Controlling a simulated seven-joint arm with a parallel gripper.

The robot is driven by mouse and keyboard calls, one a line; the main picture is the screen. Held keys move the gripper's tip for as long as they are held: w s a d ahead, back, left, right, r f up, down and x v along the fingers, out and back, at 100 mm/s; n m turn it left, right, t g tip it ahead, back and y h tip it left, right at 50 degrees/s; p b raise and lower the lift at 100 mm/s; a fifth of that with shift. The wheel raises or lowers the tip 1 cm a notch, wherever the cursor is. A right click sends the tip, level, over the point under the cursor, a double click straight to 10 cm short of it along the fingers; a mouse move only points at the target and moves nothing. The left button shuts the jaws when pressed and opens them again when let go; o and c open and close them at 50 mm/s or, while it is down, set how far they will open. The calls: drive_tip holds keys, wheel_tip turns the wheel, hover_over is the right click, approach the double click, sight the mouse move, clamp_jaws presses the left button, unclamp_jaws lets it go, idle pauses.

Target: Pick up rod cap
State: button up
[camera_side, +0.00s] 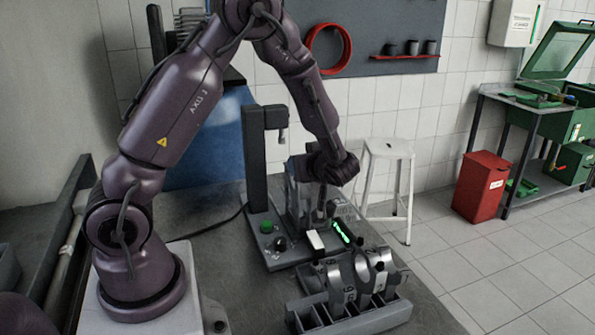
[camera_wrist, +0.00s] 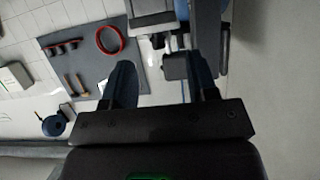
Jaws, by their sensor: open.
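A slotted grey rack (camera_side: 348,324) stands on the bench at the front. Several curved grey metal parts (camera_side: 340,284) stand upright in it; I cannot tell which of them is the rod cap. My gripper's end of the arm (camera_side: 330,168) hangs behind and above the rack, close to the bench fixture, apart from the curved parts. In the wrist view my gripper (camera_wrist: 160,75) has its two dark fingers spread, with nothing held between them. No curved part can be made out in the wrist view.
A bench fixture with a dark post (camera_side: 256,155) and a green button (camera_side: 266,226) stands behind the rack. A white stool (camera_side: 388,150), a red bin (camera_side: 481,187) and a green machine (camera_side: 560,115) stand beyond the bench. Bare bench lies right of the rack.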

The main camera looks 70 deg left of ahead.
drive_tip(key=x, duration=0.5)
drive_tip(key=shift+s+d+f, duration=0.1)
drive_tip(key=shift+f, duration=0.1)
clamp_jaws()
